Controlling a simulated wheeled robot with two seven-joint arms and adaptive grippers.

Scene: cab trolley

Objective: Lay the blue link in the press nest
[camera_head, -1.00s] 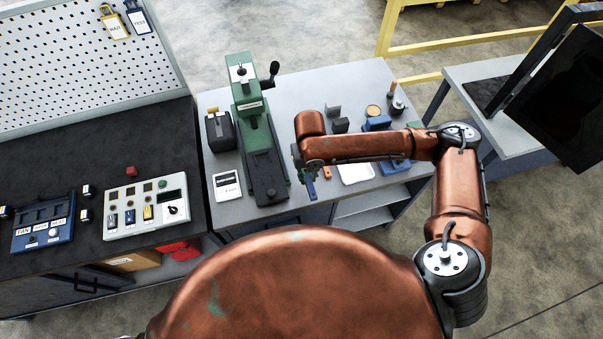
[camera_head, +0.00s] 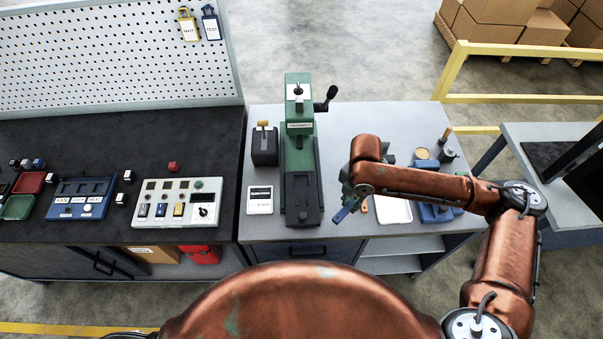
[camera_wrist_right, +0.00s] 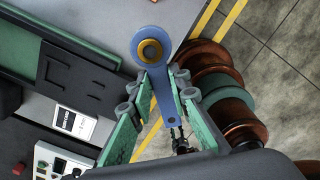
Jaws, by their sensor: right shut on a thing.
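My right gripper (camera_head: 350,203) is shut on the blue link (camera_head: 342,214) and holds it just right of the press, over the front of the grey table. In the right wrist view the link (camera_wrist_right: 154,45) has a round eye with a brass-coloured ring, and its shank lies between the fingers (camera_wrist_right: 167,98). The green press (camera_head: 299,127) stands upright with a dark bed (camera_head: 302,195) reaching toward me; this bed also shows at the left of the right wrist view (camera_wrist_right: 75,75). I cannot make out the nest's exact shape. My left gripper is out of view.
A white card (camera_head: 260,200) lies left of the press and a dark block (camera_head: 264,147) stands behind it. A white tray (camera_head: 393,211) and blue fixture (camera_head: 436,213) are to the right, partly behind my arm. A control box (camera_head: 179,206) sits on the black bench.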

